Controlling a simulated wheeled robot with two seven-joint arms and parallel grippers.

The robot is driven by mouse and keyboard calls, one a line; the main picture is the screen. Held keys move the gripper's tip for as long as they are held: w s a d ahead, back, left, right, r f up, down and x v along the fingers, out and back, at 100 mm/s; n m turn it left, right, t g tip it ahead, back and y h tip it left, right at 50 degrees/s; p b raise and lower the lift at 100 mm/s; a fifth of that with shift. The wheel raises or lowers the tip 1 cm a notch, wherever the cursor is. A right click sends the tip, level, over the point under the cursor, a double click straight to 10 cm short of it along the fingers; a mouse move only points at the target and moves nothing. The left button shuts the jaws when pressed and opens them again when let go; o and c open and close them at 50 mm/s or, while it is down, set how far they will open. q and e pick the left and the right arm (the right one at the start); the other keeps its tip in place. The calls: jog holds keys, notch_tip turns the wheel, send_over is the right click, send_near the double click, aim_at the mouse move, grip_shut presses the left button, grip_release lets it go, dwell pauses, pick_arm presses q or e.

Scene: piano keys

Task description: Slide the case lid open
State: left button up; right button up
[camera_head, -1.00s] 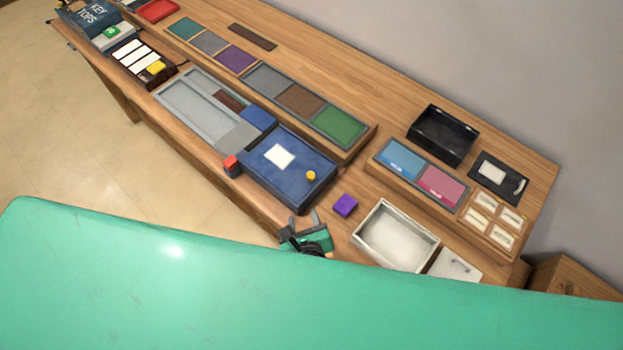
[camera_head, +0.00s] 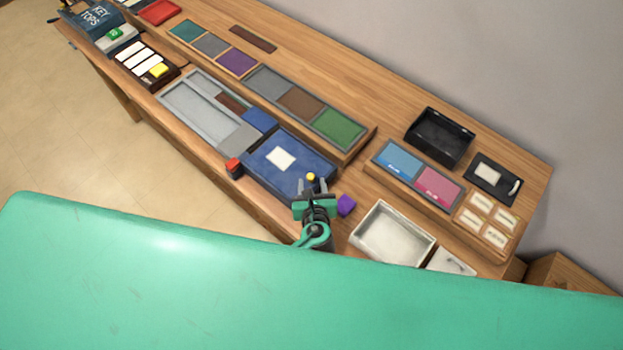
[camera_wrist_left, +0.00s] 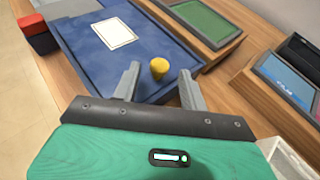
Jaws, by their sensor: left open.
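The case is a long tray along the table's front, with a dark blue lid (camera_head: 272,164) at its right end. The lid carries a white label (camera_head: 280,158) and a small yellow knob (camera_head: 311,177) near its right end. My left gripper (camera_head: 313,186) is open at the lid's right end. In the left wrist view, the yellow knob (camera_wrist_left: 159,67) stands just beyond and between the two open fingertips (camera_wrist_left: 158,80), and the blue lid (camera_wrist_left: 80,42) shows behind it. I cannot tell whether the fingers touch the knob. My right gripper is not in view.
A purple block (camera_head: 346,205) lies right beside my left gripper. A red block (camera_head: 234,167) sits at the lid's front left. An open white box (camera_head: 362,244) stands to the right. A row of coloured panels (camera_head: 339,129) lies behind the case. My green body covers the foreground.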

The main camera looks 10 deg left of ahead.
pick_arm(q)
jog(key=shift+x, duration=0.85)
jog(key=shift+c, duration=0.2)
